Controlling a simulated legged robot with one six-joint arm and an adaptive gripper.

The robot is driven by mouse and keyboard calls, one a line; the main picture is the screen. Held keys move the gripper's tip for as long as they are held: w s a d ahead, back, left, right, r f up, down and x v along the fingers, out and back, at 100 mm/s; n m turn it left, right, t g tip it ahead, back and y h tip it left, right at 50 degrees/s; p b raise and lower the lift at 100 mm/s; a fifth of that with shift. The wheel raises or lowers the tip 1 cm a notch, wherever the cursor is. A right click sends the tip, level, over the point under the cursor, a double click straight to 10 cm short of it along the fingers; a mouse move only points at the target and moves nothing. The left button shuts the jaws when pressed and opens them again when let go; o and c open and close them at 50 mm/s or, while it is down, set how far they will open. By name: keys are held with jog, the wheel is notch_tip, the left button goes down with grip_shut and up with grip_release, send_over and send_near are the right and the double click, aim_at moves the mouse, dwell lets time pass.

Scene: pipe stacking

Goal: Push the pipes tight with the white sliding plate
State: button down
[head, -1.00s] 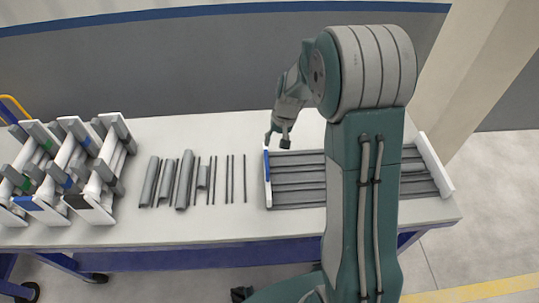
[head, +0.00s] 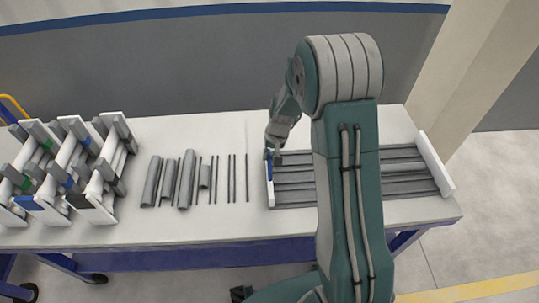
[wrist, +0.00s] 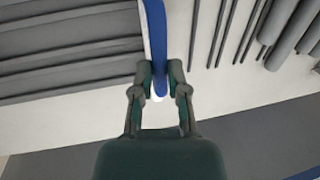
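The white sliding plate (head: 270,193) with a blue strip stands upright at the left end of the row of grey pipes (head: 295,187). In the wrist view the plate (wrist: 155,40) runs between the two fingers of my gripper (wrist: 160,78), near the plate's far end. The fingers are close against both of its faces and look shut on it. In the head view my gripper (head: 273,157) is low at the plate's far end. The pipes lie side by side in the rack, right of the plate; my arm hides their middle.
A white end plate (head: 435,165) closes the rack on the right. Several loose grey pipes and thin rods (head: 186,180) lie left of the plate, with bare table (head: 257,130) between. White stands with pipes (head: 70,170) fill the table's left end.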

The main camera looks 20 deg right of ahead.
jog(key=shift+s, duration=0.1)
jog(key=s+d, duration=0.1)
jog(key=d, duration=0.8)
jog(key=s+d, duration=0.2)
jog(key=d, duration=0.7)
jog(key=s+d, duration=0.2)
jog(key=d, duration=0.7)
jog(key=shift+s+d+f, duration=0.1)
jog(key=shift+s+f, duration=0.05)
jog(key=shift+s, duration=0.1)
jog(key=c, duration=0.7)
grip_release()
jog(key=shift+o, duration=0.2)
jog(key=shift+d, duration=0.15)
jog(key=shift+w+r, duration=0.1)
jog(key=shift+r, duration=0.4)
notch_tip(320, 180, up, 11)
jog(key=d, duration=0.2)
jog(key=shift+s+d, duration=0.2)
jog(key=shift+s, duration=0.05)
